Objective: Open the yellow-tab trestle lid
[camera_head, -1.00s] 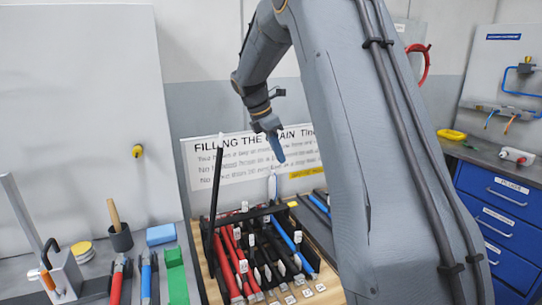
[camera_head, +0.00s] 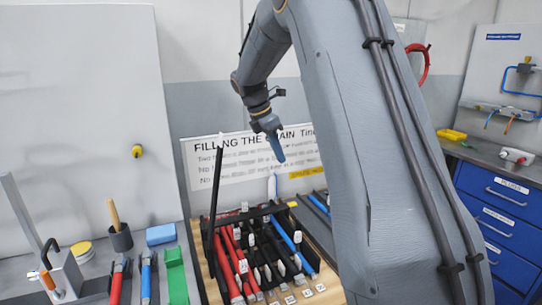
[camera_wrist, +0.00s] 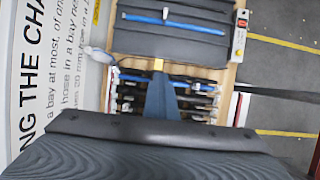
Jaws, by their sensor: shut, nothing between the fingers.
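The lid (camera_wrist: 200,44) is a dark grey panel lying flat on the wooden trestle top in the wrist view. A small yellow tab (camera_wrist: 158,64) sits at its edge nearest the hose rack. In the head view the yellow tab (camera_head: 293,204) and part of the dark lid (camera_head: 305,213) show right of the rack, the rest hidden behind my arm. My gripper (camera_head: 281,158) is shut and empty, pointing down above the trestle. In the wrist view my gripper's blue fingers (camera_wrist: 160,82) reach close below the tab in the picture; I cannot tell the height gap.
The rack (camera_head: 209,220) holds red, black and blue hoses, with an upright black bar at its left. A blue rod (camera_wrist: 172,22) lies across the lid. A printed sign (camera_head: 215,165) hangs on the wall behind. A left bench holds tools and a blue block (camera_head: 160,234).

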